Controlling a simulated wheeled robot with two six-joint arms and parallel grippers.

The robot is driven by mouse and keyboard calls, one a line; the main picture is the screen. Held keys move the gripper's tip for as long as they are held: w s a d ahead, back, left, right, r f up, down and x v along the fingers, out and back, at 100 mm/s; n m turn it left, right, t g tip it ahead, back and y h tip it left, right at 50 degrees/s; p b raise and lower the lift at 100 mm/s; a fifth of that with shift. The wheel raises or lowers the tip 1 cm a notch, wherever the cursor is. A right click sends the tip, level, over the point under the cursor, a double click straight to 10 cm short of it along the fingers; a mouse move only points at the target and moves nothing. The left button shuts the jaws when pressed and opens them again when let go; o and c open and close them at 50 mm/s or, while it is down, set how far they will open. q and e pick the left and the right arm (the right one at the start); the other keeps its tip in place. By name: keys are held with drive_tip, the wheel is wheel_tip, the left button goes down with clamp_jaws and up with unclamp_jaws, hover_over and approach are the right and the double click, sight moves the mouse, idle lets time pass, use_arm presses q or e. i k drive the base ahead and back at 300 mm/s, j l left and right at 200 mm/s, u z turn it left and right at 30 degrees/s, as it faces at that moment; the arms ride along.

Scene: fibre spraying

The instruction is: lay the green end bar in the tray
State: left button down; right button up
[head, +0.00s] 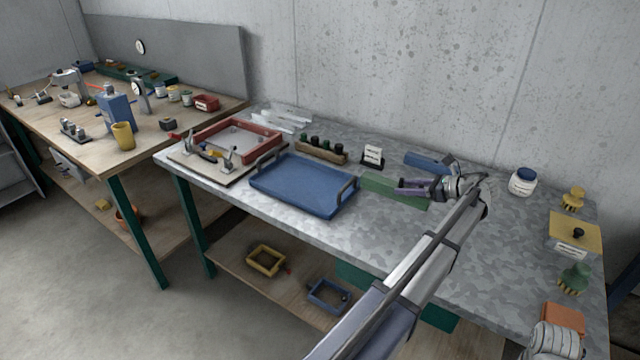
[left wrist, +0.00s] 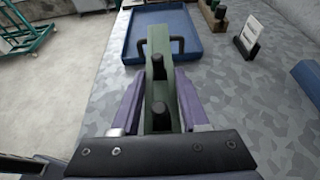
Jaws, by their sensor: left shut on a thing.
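The green end bar (head: 378,186) is held between the purple fingers of my left gripper (head: 403,188), right of the blue tray. In the left wrist view the bar (left wrist: 158,48) points away from my left gripper (left wrist: 157,90), and its far end overlaps the tray's near side in the picture. Dark knobs show on the bar between the fingers. The bar's height above the table is hard to tell. The blue tray (head: 300,188) lies flat and empty, with dark handles at its ends; it also shows in the left wrist view (left wrist: 196,42). My right gripper's fingers do not show.
A red frame (head: 240,137) on a board stands left of the tray. Behind are a rack of dark-topped bottles (head: 320,150), a small sign (head: 372,155) and a blue block (head: 428,163). A white jar (head: 522,182) and several brushes stand at right. The table's front middle is bare.

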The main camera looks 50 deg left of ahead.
sight(305, 183)
drive_tip(key=k+j, duration=0.1)
drive_tip(key=j, duration=0.35)
drive_tip(key=k+j, duration=0.1)
drive_tip(key=j, duration=0.75)
drive_tip(key=k+j, duration=0.15)
drive_tip(key=j, duration=0.3)
